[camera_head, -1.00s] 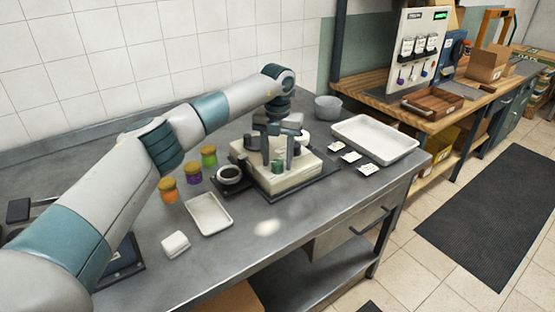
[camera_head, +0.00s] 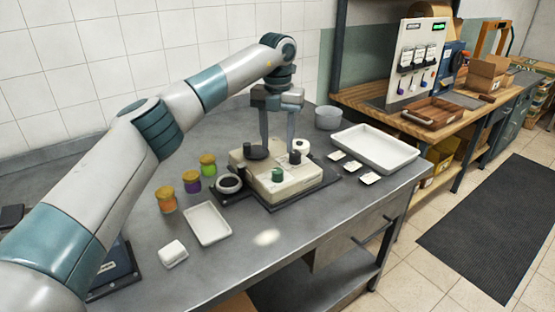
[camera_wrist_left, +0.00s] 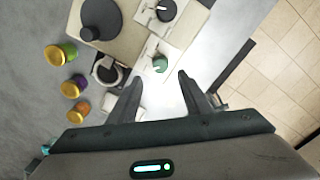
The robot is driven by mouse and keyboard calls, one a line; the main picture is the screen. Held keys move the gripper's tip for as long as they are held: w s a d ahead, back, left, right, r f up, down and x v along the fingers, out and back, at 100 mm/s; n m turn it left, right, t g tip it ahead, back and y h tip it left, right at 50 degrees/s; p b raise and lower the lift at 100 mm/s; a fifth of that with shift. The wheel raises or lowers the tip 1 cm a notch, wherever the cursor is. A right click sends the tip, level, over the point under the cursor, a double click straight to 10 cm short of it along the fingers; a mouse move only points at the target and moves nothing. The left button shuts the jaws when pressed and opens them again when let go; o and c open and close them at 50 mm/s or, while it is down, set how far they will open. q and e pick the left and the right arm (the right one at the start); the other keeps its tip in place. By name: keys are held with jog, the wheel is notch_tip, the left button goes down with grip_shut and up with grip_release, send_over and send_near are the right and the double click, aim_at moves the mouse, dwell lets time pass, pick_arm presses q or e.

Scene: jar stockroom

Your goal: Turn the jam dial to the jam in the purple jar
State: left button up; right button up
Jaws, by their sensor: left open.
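The purple jar (camera_head: 192,182) with its yellow lid stands on the counter between an orange jar (camera_head: 166,201) and a green jar (camera_head: 208,167). It also shows in the wrist view (camera_wrist_left: 72,88). The cream machine (camera_head: 285,185) carries a green knob (camera_head: 277,174) and a black knob (camera_head: 295,157); both knobs show in the wrist view, green (camera_wrist_left: 160,64) and black (camera_wrist_left: 166,10). I cannot tell which setting either knob points to. My left gripper (camera_head: 277,148) is open and empty above the machine, its fingers apart from the green knob. My right gripper is out of view.
Small white tray (camera_head: 208,223), large white tray (camera_head: 375,149), label cards (camera_head: 353,166) and grey bowl (camera_head: 328,117) lie around.

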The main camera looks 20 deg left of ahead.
pick_arm(q)
notch_tip(320, 180, up, 8)
jog(key=shift+r+b, duration=0.15)
jog(key=shift+b, duration=0.3)
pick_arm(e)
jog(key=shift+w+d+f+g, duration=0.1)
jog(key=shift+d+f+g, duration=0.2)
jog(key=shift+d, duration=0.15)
pick_arm(q)
jog(key=shift+s, duration=0.1)
